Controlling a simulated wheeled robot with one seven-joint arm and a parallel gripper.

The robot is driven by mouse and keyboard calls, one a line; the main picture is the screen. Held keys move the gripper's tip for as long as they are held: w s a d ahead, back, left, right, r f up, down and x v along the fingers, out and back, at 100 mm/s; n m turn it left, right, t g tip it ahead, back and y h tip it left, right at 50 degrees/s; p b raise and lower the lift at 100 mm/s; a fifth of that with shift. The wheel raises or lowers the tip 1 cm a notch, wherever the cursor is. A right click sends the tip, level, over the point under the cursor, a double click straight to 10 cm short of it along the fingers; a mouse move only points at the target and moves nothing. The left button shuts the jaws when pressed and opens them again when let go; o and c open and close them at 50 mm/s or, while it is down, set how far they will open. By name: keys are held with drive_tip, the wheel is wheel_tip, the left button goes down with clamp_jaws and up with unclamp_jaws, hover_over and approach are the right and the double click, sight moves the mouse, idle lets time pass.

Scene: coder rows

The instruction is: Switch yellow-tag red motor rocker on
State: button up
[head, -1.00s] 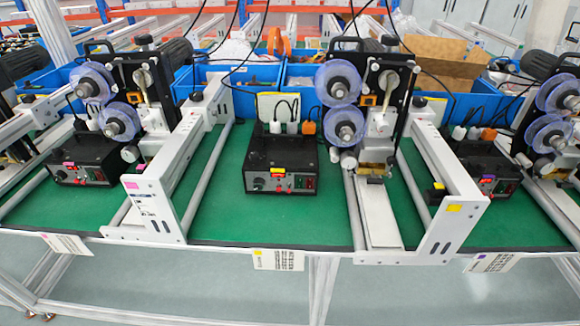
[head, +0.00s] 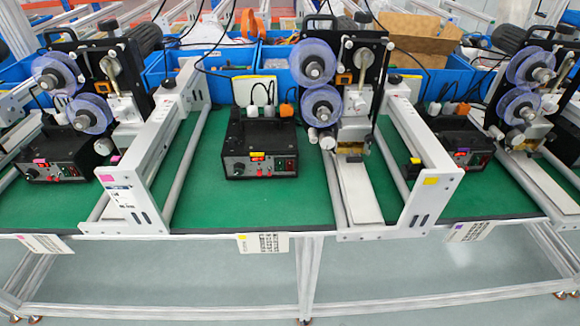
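The yellow-tag control box (head: 258,146) is a black box on the green mat, left of the middle of the head view. A small yellow tag (head: 257,154) sits on the upper edge of its front panel. My gripper is not in view.
Similar boxes with a magenta tag (head: 40,163) and a purple tag (head: 463,151) stand left and right. White frames (head: 140,187) and reel machines (head: 318,85) flank the middle box. Blue bins (head: 262,66) stand behind. Green mat is clear before the box.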

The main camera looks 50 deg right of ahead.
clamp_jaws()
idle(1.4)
